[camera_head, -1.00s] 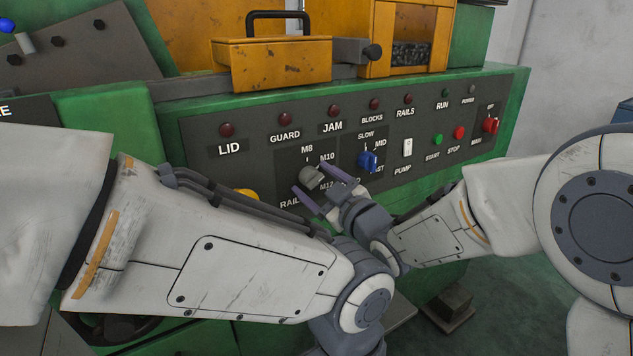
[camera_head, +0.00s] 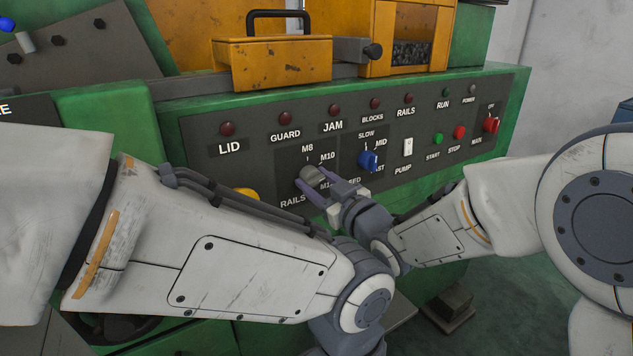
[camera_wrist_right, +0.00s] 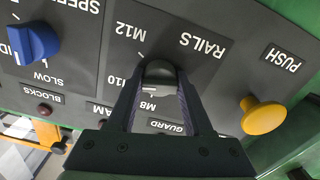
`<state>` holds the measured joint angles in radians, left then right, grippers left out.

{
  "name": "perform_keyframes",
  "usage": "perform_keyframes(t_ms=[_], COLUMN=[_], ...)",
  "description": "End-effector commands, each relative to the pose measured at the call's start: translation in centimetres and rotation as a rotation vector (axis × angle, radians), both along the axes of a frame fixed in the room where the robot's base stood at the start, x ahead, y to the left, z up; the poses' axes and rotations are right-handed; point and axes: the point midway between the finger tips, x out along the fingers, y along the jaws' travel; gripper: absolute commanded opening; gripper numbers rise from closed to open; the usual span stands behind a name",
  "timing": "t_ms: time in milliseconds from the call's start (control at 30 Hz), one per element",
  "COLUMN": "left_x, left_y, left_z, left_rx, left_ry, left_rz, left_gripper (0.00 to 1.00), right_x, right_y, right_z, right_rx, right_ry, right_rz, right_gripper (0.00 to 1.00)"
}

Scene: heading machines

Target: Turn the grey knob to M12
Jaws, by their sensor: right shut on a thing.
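The grey knob (camera_head: 312,175) sits on the dark RAILS panel, with M8, M10 and M12 printed around it. In the right wrist view the knob (camera_wrist_right: 160,71) is between my fingertips. My right gripper (camera_head: 314,181) is shut on it, one finger on each side; the gripper also shows in the right wrist view (camera_wrist_right: 160,79). The M12 label is partly covered by a finger in the head view but clear in the wrist view. I cannot tell which mark the knob points at. My left arm crosses the front; its gripper is out of view.
A blue SPEED knob (camera_head: 368,161) is close to the right of my right gripper. A yellow push button (camera_wrist_right: 263,115) sits beside the RAILS panel, mostly behind my left arm in the head view. A white pump switch (camera_head: 408,147) and START and STOP buttons are farther right.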

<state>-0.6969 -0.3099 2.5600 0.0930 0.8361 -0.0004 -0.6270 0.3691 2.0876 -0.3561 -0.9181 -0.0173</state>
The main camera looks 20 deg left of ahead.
Motion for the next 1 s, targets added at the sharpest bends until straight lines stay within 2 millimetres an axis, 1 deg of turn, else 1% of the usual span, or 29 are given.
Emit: perform_keyframes(t_ms=[300, 600, 800, 1000], left_x=[0.0, 0.0, 0.0, 0.0], left_y=[0.0, 0.0, 0.0, 0.0], left_z=[0.3, 0.7, 1.0, 1.1], left_rx=[0.0, 0.0, 0.0, 0.0], left_ry=[0.0, 0.0, 0.0, 0.0], left_rz=[0.0, 0.0, 0.0, 0.0], left_gripper=[0.8, 0.8, 0.8, 0.8], right_x=[-0.2, -0.2, -0.3, -0.3], right_y=[0.1, 0.1, 0.1, 0.1], right_z=[-0.1, -0.1, -0.1, -0.1], right_rx=[0.182, 0.336, 0.411, 0.456], right_ry=[0.239, 0.439, 0.534, 0.591], right_rz=[0.002, 0.002, 0.002, 0.002], right_gripper=[0.0, 0.0, 0.0, 0.0])
